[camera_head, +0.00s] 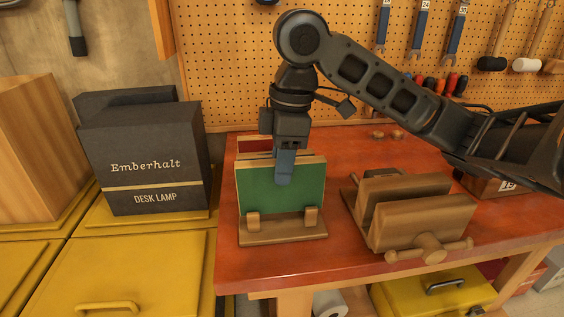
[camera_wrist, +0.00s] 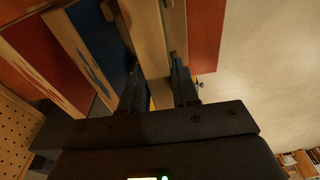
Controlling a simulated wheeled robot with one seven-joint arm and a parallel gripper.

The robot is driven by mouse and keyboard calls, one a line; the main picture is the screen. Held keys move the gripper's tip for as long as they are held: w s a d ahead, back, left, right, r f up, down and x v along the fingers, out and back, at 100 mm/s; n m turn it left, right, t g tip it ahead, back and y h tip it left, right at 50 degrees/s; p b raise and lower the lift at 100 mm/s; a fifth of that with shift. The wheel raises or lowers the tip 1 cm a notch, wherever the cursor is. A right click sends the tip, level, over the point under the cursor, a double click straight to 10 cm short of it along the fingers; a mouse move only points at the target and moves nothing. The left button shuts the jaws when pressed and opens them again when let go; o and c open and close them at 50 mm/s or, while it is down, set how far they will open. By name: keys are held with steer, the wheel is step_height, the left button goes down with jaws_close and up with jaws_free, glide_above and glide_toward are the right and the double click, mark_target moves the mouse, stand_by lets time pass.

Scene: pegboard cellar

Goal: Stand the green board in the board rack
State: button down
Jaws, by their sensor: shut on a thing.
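The green board (camera_head: 285,190) stands upright behind the two front pegs of the wooden board rack (camera_head: 283,234), near the table's front left. My gripper (camera_head: 284,180) points down over its top edge and is shut on it, one finger showing against the green face. In the wrist view, the board's pale wooden edge (camera_wrist: 150,45) runs between the two fingers (camera_wrist: 157,92). Whether the board's lower edge rests on the rack base is hidden behind the pegs.
Other boards stand behind the green one, with a red one (camera_head: 255,145) partly showing. A wooden vise (camera_head: 415,215) stands to the right on the red table (camera_head: 345,262). A dark desk lamp box (camera_head: 150,165) stands left, beyond a gap.

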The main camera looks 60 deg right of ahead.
steer(key=shift+f, duration=0.2)
steer(key=shift+a+f+b, duration=0.1)
steer(key=shift+f+b, duration=1)
steer(key=shift+f, duration=0.15)
steer(key=c, duration=1.2)
jaws_free()
steer(key=o, duration=0.4)
steer(key=shift+f, duration=0.2)
steer(key=shift+o, duration=0.2)
steer(key=shift+s, duration=0.1)
steer(key=shift+r+p, duration=0.6)
steer(key=shift+r, duration=0.2)
step_height(320, 180, up, 9)
steer(key=p, duration=0.8)
